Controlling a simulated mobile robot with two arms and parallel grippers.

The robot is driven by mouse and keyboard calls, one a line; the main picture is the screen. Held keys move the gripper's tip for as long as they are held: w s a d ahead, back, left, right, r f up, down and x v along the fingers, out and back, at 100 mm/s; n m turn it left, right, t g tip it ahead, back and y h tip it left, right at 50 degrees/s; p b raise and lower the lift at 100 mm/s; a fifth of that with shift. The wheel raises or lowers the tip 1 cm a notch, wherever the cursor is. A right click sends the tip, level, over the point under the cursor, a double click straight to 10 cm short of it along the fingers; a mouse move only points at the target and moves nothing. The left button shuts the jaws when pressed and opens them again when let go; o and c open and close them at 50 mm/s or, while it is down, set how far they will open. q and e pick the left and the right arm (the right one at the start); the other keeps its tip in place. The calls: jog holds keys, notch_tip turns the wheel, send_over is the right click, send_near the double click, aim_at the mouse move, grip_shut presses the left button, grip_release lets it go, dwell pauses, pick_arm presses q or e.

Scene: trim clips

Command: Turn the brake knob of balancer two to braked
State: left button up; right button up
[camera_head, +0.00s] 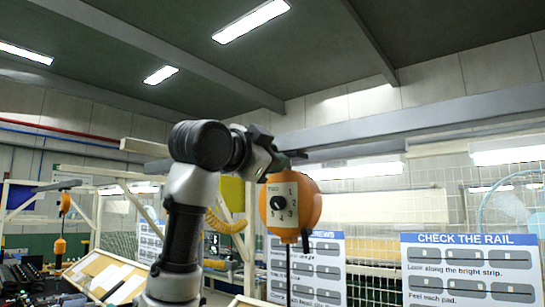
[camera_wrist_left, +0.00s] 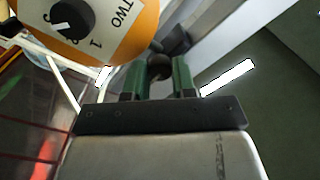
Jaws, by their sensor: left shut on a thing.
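Balancer two (camera_head: 312,206) is an orange round housing that hangs at the middle of the head view. Its pale face plate (camera_head: 291,191) reads TWO and carries numbers around a black dial knob (camera_head: 278,202). The plate and dial also show at the upper left of the left wrist view (camera_wrist_left: 72,16). My left gripper (camera_head: 286,160) is at the top of the housing. Its green fingers (camera_wrist_left: 160,78) are shut on a dark rounded knob (camera_wrist_left: 159,64) beside the orange housing. The knob's setting cannot be read. My right gripper is not in view.
Another orange balancer (camera_head: 65,203) hangs at the far left. A CHECK THE RAIL board (camera_head: 470,240) stands at the right, with a partly hidden board (camera_head: 318,260) behind balancer two. A yellow coiled hose (camera_head: 224,226) hangs left of the housing. A mesh fence runs behind.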

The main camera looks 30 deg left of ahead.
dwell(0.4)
pick_arm(q)
jog(key=o, duration=0.9)
jog(key=shift+s, duration=0.1)
jog(key=shift+s, duration=0.1)
jog(key=s+b, duration=0.1)
jog(key=s, duration=0.2)
jog(key=s+b, duration=0.2)
jog(key=s, duration=0.2)
jog(key=s+a+b, duration=0.1)
jog(key=s+b, duration=0.1)
jog(key=s, duration=0.1)
jog(key=shift+s+f, duration=0.2)
jog(key=shift+s, duration=0.1)
